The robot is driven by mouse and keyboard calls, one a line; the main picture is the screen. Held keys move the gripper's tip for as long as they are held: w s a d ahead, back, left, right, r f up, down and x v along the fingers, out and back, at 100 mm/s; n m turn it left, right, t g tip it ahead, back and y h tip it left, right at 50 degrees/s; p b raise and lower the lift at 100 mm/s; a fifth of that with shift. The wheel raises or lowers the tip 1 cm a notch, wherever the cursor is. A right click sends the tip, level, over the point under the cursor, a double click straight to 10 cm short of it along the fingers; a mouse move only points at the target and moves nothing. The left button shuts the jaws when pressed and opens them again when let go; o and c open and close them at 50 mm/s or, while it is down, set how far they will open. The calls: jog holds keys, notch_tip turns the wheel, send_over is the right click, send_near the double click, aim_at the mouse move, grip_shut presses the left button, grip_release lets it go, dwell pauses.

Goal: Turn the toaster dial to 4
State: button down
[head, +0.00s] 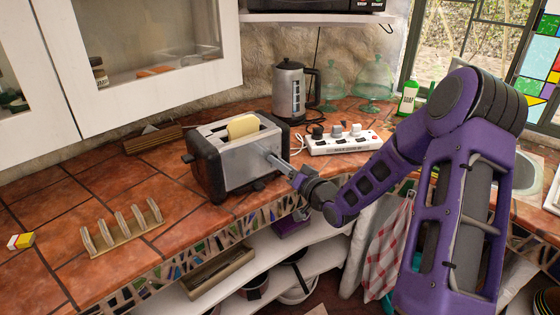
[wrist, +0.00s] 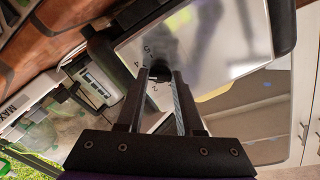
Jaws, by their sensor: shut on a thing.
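The toaster (head: 236,167), steel with black ends, stands on the tiled counter with a bread slice (head: 243,126) in its top. My gripper (head: 273,157) reaches its steel front side from the right. In the wrist view, the toaster's shiny panel (wrist: 220,45) fills the upper middle. The small black dial (wrist: 160,72) sits between the fingertips of my gripper (wrist: 161,78), which are shut on it. Printed numbers show around the dial, with 5, 4 and 2 partly readable. The dial's pointer cannot be made out.
A kettle (head: 290,91) stands behind the toaster, and a white power strip (head: 343,142) lies to its right. A wooden toast rack (head: 122,229) is at the front left. Below the counter are shelves (head: 270,255) with pans. The counter left of the toaster is mostly free.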

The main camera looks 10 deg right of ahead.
jog(key=shift+m, duration=0.6)
jog(key=c, duration=0.5)
grip_release()
jog(key=shift+c, duration=0.2)
jog(key=v, duration=1.7)
jog(key=shift+s, duration=0.25)
